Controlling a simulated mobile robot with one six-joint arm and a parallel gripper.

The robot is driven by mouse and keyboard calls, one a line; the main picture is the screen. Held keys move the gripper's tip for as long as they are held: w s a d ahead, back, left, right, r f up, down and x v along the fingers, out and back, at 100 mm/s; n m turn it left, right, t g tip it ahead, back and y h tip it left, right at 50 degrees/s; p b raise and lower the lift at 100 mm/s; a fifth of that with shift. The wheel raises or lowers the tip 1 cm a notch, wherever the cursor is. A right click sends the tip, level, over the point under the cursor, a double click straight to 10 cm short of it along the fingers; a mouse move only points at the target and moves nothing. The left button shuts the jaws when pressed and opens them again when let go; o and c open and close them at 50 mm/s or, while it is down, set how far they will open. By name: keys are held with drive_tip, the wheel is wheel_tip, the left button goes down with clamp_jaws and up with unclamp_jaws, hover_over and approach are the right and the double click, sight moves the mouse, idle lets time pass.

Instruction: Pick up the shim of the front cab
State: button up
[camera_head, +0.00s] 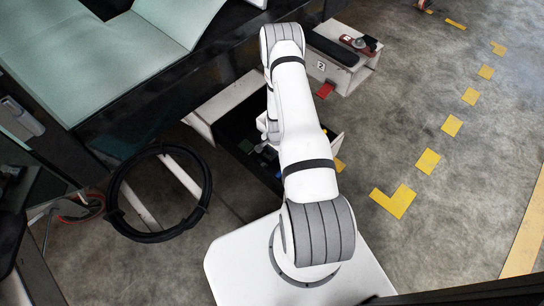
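My gripper (264,146) is mostly hidden behind my white arm, low over an open dark-lined box. Its fingers are too small and covered to tell open from shut. I cannot make out for certain which thing is the shim. A small red piece (326,90) sticks out at the foot of the white unit (342,73) marked 2, to the right of my arm. A red and black item (358,42) lies on top of that unit, beside a black pad (331,46). The open box (211,112) holds small dark, green and blue things, partly covered by my arm.
A coiled black hose (116,208) hangs at the left, near a red-rimmed wheel (82,205). Pale green panels (118,60) fill the upper left. The concrete floor (400,120) with yellow marks (452,125) is clear at the right.

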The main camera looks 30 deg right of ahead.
drive_tip(key=shift+c, duration=0.3)
clamp_jaws()
idle(0.3)
